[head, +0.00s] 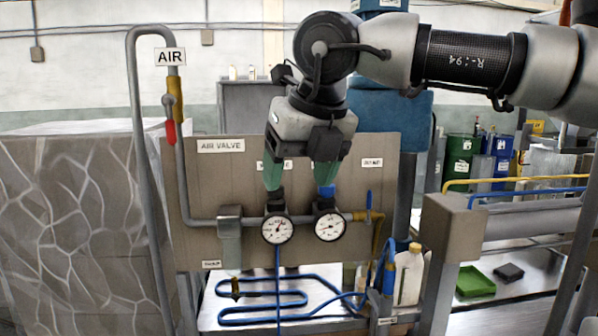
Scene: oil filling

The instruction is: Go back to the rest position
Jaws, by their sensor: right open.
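My right gripper (300,186) hangs down in the middle of the view, with its arm coming in from the right. Its two green fingers are spread apart with nothing between them. They are in front of the brown valve panel (210,185), just above two round gauges (277,229) and (330,226). The fingers hide part of the labels and the tops of the gauge fittings. I cannot tell whether the fingertips touch the fittings. My left gripper is not in view.
A grey air pipe (145,150) with a red-handled valve (170,132) stands at the left. A blue hose (277,285) runs below the panel. A white bottle (409,275) stands right of it. A post (450,230) with pipes and a green tray (475,282) are further right.

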